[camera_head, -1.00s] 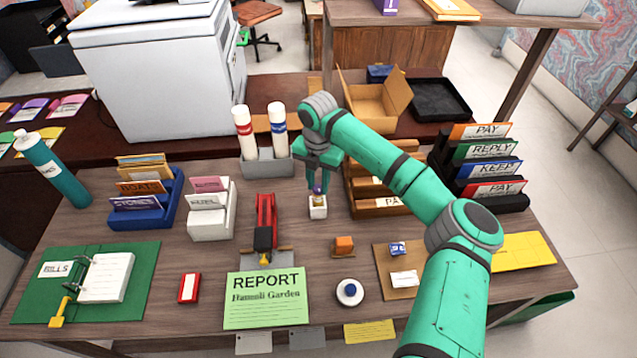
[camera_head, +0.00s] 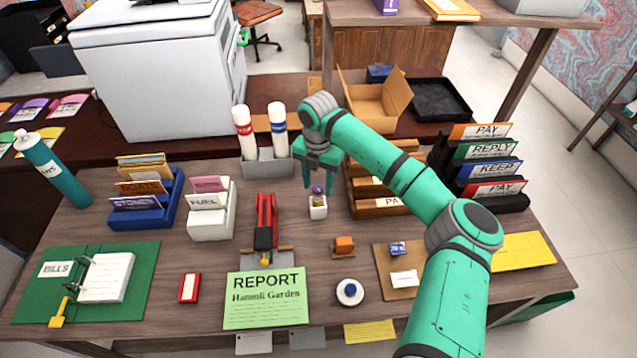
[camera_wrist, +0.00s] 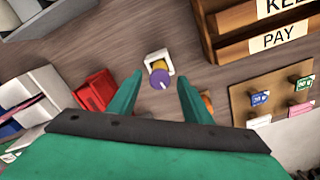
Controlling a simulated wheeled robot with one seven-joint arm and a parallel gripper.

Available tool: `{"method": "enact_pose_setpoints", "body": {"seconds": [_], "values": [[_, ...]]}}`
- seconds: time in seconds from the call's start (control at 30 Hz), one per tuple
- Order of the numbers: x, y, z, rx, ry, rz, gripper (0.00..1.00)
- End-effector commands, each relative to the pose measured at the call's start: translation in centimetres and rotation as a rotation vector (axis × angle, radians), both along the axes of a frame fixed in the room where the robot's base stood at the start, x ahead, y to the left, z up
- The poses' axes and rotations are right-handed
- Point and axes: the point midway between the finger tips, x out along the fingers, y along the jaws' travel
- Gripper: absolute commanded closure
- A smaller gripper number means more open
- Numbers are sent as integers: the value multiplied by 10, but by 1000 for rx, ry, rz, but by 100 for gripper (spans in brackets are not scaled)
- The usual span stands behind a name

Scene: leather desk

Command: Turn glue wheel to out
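A small glue stick stands upright in a white square holder (camera_head: 318,208) on the desk, with a purple wheel (camera_head: 318,190) on top. In the wrist view the round purple wheel (camera_wrist: 167,82) carries a pale line mark, and the white holder (camera_wrist: 158,62) shows behind it. My gripper (camera_head: 319,184) is above the holder, pointing down. In the wrist view my gripper (camera_wrist: 160,82) is open, its two green fingers apart on either side of the wheel, with visible gaps and nothing held.
A red stapler (camera_head: 266,222) stands to the left and a wooden letter rack (camera_head: 376,207) to the right. A caddy (camera_head: 266,165) with white tubes is behind. An orange block (camera_head: 344,245) sits in front.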

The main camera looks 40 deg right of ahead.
Motion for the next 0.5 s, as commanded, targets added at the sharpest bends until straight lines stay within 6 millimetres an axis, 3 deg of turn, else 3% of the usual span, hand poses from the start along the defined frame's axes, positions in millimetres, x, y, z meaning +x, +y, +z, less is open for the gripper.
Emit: {"method": "enact_pose_setpoints", "body": {"seconds": [0.27,0.5], "values": [[0,0,2,-1,0,0,55],[0,-1,33,-4,-2,1,55]]}}
